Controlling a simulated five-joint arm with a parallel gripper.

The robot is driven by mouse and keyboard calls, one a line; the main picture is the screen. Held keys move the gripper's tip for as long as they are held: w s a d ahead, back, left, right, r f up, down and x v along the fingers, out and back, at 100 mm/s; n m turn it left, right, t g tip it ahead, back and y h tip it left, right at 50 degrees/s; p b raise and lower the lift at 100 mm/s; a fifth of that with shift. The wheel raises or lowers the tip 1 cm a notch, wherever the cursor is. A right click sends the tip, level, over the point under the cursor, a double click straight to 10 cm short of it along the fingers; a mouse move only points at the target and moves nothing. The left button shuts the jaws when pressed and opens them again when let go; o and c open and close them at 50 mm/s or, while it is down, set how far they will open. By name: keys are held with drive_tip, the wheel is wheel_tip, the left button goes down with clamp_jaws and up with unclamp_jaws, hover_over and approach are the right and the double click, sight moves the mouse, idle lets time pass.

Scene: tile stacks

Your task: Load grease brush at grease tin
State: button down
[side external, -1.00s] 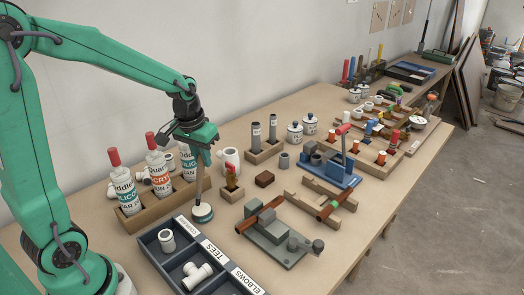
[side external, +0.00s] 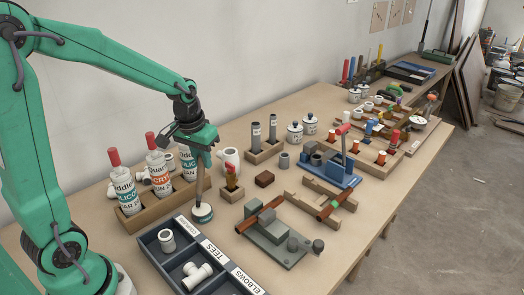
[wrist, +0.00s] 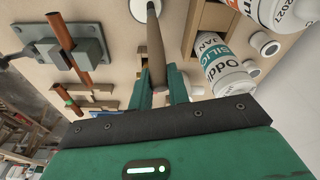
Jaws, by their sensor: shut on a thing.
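My gripper (side external: 200,158) is shut on the grease brush (side external: 200,182), whose brown handle hangs nearly upright below the jaws. Whether the bristles touch the grease is hidden. In the wrist view the brush handle (wrist: 156,45) runs up from between the green fingers of my gripper (wrist: 160,85) to the tin (wrist: 139,8), which is cut off by the top edge.
A wooden rack of sealant bottles (side external: 158,170) stands left of the brush. A dark tray of white pipe fittings (side external: 150,240) lies just in front. A grey clamp fixture (side external: 280,250) with a copper pipe is to the right.

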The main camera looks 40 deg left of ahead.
drive_tip(key=shift+f, duration=0.4)
idle(1.5)
drive_tip(key=shift+r, duration=0.15)
drive_tip(key=shift+r, duration=3.45)
